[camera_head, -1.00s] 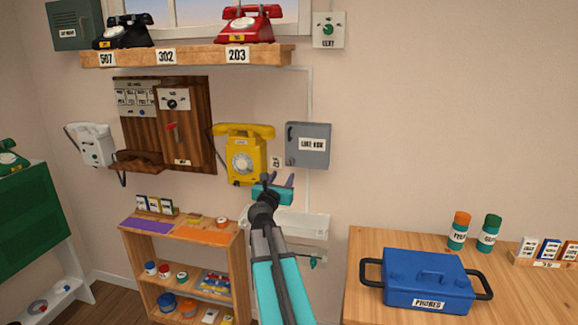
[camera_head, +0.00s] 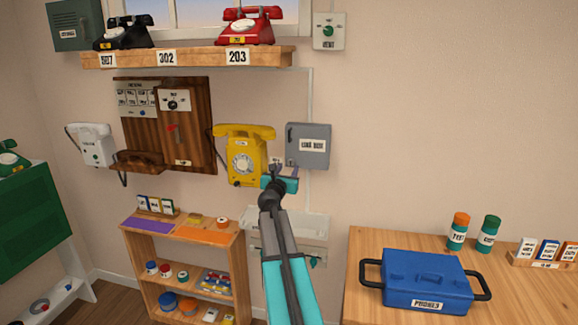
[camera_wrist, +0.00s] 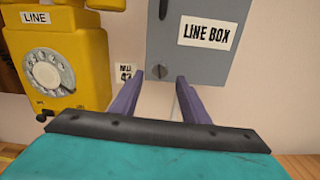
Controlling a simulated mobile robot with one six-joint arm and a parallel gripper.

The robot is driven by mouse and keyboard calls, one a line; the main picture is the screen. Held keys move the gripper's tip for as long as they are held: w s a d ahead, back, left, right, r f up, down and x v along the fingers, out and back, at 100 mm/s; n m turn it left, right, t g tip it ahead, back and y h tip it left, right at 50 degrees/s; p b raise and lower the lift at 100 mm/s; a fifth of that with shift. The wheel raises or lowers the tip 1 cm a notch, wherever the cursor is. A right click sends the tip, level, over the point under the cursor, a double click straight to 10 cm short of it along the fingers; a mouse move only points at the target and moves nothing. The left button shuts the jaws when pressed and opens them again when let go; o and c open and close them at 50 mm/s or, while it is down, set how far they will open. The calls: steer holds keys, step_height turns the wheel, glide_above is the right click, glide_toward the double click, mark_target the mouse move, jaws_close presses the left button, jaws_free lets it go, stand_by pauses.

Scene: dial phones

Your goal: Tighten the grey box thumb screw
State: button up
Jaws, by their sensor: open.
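The grey box (camera_head: 309,146), labelled "LINE BOX", hangs on the wall right of the yellow phone. It fills the upper middle of the wrist view (camera_wrist: 204,45). A small round slotted screw (camera_wrist: 159,72) shows at the box's lower left corner, below a dark handle. My gripper (camera_head: 284,170) is just below the box's lower left in the head view. In the wrist view its two purple fingers (camera_wrist: 158,86) are apart, with nothing between them. The screw appears ahead of the gap between the fingertips. I cannot tell the remaining distance to it.
The yellow wall phone (camera_wrist: 58,62) is close on the left of my gripper. A white wall ledge (camera_head: 300,222) is below. The blue box (camera_head: 428,283) stands on the right table. The wall right of the grey box is bare.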

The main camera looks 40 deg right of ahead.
mark_target(291, 164)
steer(key=shift+p+x, duration=0.4)
steer(key=shift+x, duration=2.05)
steer(key=shift+c, duration=0.3)
